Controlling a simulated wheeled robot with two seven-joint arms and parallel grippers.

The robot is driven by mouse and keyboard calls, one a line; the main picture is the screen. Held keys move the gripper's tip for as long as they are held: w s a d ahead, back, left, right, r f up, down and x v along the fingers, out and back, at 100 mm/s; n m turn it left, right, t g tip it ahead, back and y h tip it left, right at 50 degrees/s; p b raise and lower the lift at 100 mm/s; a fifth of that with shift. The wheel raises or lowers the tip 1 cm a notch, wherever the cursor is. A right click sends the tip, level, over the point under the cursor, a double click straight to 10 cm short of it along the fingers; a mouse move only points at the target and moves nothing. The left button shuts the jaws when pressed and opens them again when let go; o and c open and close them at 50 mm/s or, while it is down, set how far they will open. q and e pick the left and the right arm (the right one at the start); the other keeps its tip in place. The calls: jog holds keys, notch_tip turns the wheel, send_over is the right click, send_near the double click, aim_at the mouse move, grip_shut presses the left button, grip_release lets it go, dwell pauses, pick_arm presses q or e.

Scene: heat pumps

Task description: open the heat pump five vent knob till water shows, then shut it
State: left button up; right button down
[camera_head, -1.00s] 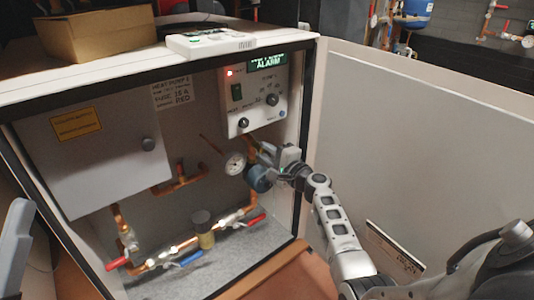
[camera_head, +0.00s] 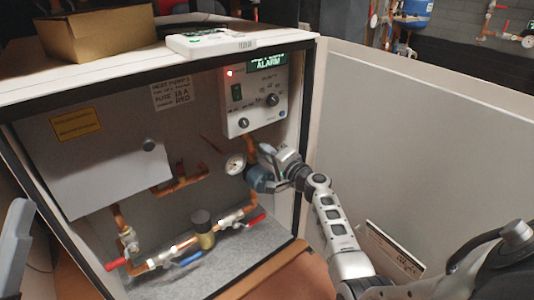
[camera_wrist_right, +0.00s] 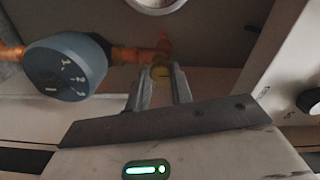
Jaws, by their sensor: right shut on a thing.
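The heat pump cabinet (camera_head: 80,200) stands open, with pipes and valves inside. No water is visible. My left gripper is not in view.
A round gauge (camera_head: 235,164) is close left of the gripper. The control box (camera_head: 255,98) above shows a red light and ALARM. Red and blue valve levers (camera_head: 189,260) lie below. The open white door (camera_head: 420,150) stands to the right of the forearm.

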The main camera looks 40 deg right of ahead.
jog(key=c, duration=1.2)
grip_release()
jog(key=shift+c, duration=0.2)
jog(key=shift+s, duration=0.2)
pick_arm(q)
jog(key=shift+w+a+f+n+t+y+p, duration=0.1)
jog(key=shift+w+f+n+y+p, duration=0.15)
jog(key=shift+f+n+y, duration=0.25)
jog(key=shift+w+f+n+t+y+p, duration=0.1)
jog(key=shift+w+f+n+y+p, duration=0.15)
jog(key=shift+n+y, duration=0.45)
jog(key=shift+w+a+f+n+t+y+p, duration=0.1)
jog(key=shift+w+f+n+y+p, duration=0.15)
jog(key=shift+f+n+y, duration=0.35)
pick_arm(e)
jog(key=s+d, duration=0.1)
jog(key=s, duration=1.4)
jog(key=shift+s+d, duration=0.15)
jog(key=shift+s, duration=0.15)
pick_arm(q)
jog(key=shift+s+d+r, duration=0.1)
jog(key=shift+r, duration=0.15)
